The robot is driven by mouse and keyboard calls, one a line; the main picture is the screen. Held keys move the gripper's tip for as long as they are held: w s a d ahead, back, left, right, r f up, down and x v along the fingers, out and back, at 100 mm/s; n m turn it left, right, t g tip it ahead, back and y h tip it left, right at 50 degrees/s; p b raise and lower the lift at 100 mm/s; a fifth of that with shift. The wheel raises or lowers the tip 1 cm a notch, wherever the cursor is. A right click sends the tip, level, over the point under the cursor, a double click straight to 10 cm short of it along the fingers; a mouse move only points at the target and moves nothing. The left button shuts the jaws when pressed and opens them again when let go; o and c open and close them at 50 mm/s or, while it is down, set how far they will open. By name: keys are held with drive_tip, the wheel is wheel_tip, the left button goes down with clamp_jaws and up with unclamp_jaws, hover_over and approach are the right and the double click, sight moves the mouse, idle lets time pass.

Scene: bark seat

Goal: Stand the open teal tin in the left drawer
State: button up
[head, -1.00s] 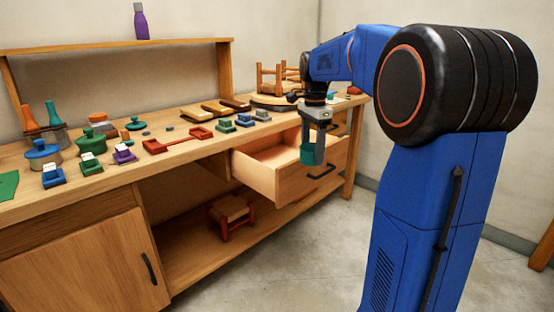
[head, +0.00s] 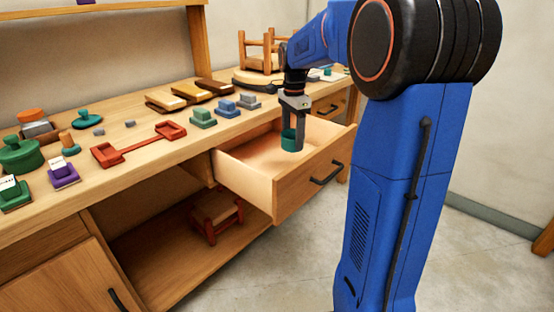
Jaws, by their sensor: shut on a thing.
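The teal tin (head: 287,138) is held in my gripper (head: 292,142), which is shut on it. The gripper finger hides part of the tin. The tin looks upright, over or inside the open wooden drawer (head: 292,190); I cannot tell whether it touches the drawer floor. The drawer is pulled out from under the bench top, and its visible floor looks empty. A black handle (head: 327,174) is on its front.
The bench top (head: 180,150) carries a red double-ended tray (head: 138,145), green and blue blocks (head: 203,118), wooden slabs (head: 187,95) and a small chair frame (head: 262,52). Another drawer (head: 328,106) is further right. A red stool (head: 216,215) stands on the lower shelf.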

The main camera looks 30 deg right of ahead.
drive_tip(key=shift+f, duration=4.7)
drive_tip(key=shift+f, duration=0.15)
drive_tip(key=o, duration=1.1)
wheel_tip(320, 180, up, 12)
drive_tip(key=shift+r, duration=0.2)
